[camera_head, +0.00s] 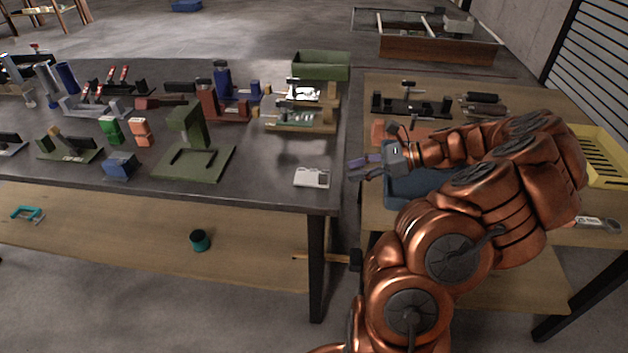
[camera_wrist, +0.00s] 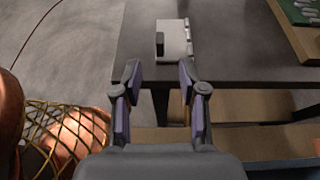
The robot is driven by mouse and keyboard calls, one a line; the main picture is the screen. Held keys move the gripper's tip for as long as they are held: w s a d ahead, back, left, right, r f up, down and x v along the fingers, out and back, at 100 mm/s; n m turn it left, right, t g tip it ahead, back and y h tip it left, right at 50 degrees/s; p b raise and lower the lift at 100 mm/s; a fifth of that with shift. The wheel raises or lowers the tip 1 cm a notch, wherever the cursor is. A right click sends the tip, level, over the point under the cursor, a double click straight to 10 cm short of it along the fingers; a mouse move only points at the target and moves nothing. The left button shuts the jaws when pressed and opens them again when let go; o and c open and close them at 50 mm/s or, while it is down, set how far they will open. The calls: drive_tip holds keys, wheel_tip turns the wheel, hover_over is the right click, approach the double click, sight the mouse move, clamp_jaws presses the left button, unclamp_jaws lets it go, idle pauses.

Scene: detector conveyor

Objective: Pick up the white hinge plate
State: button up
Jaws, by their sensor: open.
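The white hinge plate (camera_head: 312,177) lies flat on the dark table near its front right corner. In the wrist view the white hinge plate (camera_wrist: 173,39) shows as a pale plate with a dark block on its left side, ahead of the fingers. My gripper (camera_head: 352,168) is open and empty, just right of the plate and past the table's right edge. In the wrist view my gripper (camera_wrist: 160,80) has its two purple-padded fingers spread, with the plate beyond the fingertips and apart from them.
A green press-like fixture (camera_head: 190,150) stands left of the plate. A board with parts (camera_head: 300,120) and a green bin (camera_head: 320,66) are behind it. A blue bin (camera_head: 410,187) sits on the wooden table under my arm. The dark tabletop (camera_head: 265,180) around the plate is clear.

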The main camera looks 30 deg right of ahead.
sight(326, 176)
drive_tip(key=p+x, duration=0.1)
drive_tip(key=x, duration=0.5)
drive_tip(key=shift+a+r, duration=0.15)
drive_tip(key=shift+a, duration=0.05)
drive_tip(key=shift+w+a+f+p, duration=0.3)
drive_tip(key=shift+w+a, duration=0.05)
drive_tip(key=shift+w, duration=0.05)
clamp_jaws()
